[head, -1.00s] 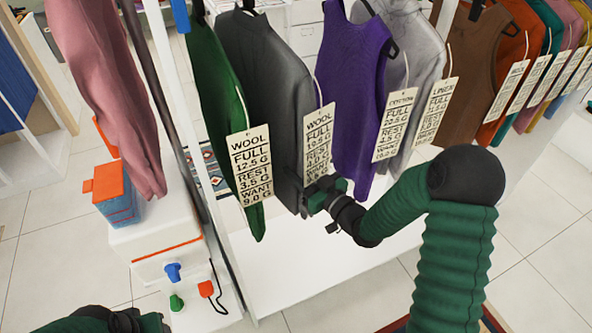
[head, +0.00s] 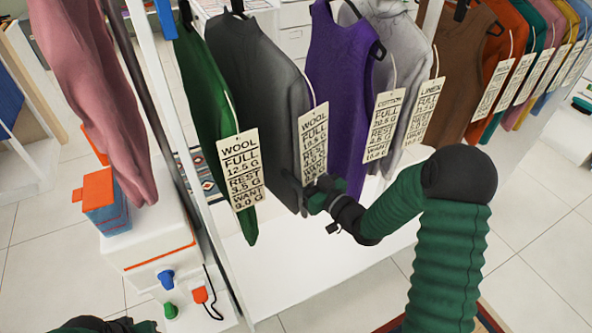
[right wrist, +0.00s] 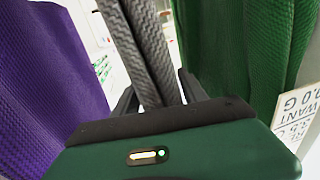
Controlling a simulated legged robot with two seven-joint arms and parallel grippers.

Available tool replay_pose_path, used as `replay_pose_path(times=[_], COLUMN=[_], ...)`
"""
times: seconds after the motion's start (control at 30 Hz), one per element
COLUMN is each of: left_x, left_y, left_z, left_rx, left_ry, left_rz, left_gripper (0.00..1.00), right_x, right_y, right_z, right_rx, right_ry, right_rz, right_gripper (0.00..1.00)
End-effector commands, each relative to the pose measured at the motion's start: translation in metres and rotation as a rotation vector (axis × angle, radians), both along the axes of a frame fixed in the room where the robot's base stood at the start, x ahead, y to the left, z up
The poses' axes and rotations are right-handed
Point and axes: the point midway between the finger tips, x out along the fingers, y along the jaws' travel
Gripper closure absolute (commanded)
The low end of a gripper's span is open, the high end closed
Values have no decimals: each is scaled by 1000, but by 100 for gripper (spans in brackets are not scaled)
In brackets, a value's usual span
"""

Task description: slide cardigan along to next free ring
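The dark grey wool cardigan (head: 262,95) hangs between a green garment (head: 205,90) and a purple top (head: 338,80) in the head view. Its paper tag (head: 313,145) hangs at its right edge. My right gripper (head: 303,193) is at its lower front edge. In the right wrist view, the fingers (right wrist: 158,98) stand close on either side of the dark knit (right wrist: 150,50) and appear shut on it, with purple at left and green at right. My left gripper (head: 125,326) is barely in view at the bottom left. Its fingers cannot be made out. The rings are too small to tell apart.
A light grey garment (head: 405,70), a brown top (head: 465,75) and several coloured garments hang to the right. A pink garment (head: 85,90) hangs left of the white upright (head: 180,130). A white unit with a blue and orange box (head: 105,205) stands below it.

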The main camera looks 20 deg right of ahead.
Motion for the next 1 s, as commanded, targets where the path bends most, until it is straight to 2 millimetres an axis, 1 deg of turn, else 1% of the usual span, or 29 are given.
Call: replay_pose_path(times=[0.03, 0.1, 0.43, 0.57, 0.67, 0.9, 1.0], left_x=[0, 0, 0, 0, 0, 0, 0], left_y=[0, 0, 0, 0, 0, 0, 0], left_z=[0, 0, 0, 2, 4, 7, 8], left_rx=[0, 0, 0, 0, 0, 0, 0], left_ry=[0, 0, 0, 0, 0, 0, 0], left_rz=[0, 0, 0, 0, 0, 0, 0], left_gripper=[56, 56, 56, 56, 56, 56, 56], right_x=[0, 0, 0, -11, -33, -101, -126], right_y=[0, 1, 2, -2, -9, -30, -38], right_z=[1, 2, 4, 4, 4, 3, 2], right_rx=[-1, -3, -5, -5, -4, -2, -3], right_ry=[-2, -5, -10, -9, -6, -6, -6], right_rz=[1, 3, 6, 4, 2, 0, -1], right_gripper=[42, 33, 33, 33, 33, 33, 33])
